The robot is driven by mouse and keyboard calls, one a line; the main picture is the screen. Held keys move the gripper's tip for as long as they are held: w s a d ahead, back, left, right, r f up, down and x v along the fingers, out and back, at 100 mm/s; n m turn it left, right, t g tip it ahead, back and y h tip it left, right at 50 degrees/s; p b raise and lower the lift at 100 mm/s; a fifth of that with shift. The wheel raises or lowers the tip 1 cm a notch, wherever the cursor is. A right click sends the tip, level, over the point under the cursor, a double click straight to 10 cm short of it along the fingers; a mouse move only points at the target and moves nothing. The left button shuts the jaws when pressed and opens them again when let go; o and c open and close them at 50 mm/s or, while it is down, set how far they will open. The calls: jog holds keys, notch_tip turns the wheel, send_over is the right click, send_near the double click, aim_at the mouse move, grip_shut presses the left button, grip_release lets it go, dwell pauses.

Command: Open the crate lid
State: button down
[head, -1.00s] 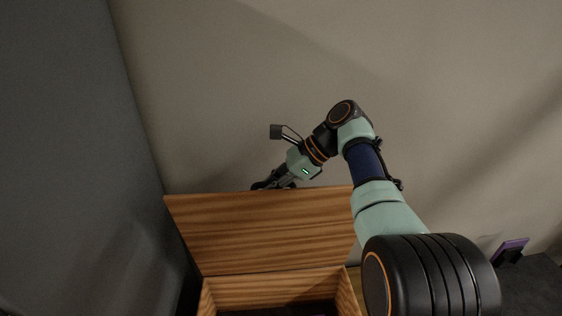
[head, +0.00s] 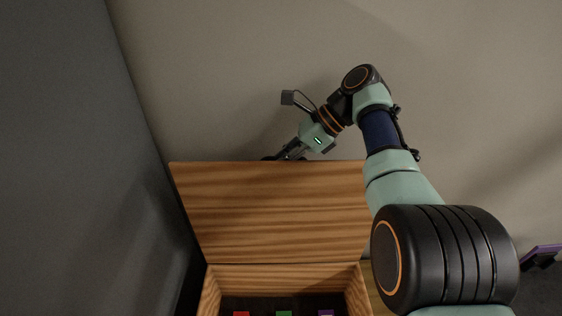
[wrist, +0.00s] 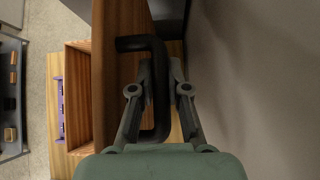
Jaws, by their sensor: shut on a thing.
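The wooden crate lid (head: 270,210) stands raised, with its inner face toward the head camera. Below it is the open crate (head: 285,275), with its inside partly in view. My gripper (head: 278,157) is at the lid's top edge, partly hidden behind it in the head view. In the wrist view, my gripper (wrist: 160,76) is shut on the black lid handle (wrist: 160,110), with one finger on each side of the bar. The lid also shows edge-on in the wrist view (wrist: 110,60).
Red (head: 241,313), green (head: 284,313) and purple (head: 326,312) items lie in the crate. A wall (head: 230,60) is behind the lid, and a dark grey panel (head: 70,150) stands at the left. A purple object (head: 541,255) is at far right.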

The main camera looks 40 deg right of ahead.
jog(key=c, duration=1.1)
grip_release()
jog(key=shift+c, duration=0.2)
jog(key=shift+r, duration=0.1)
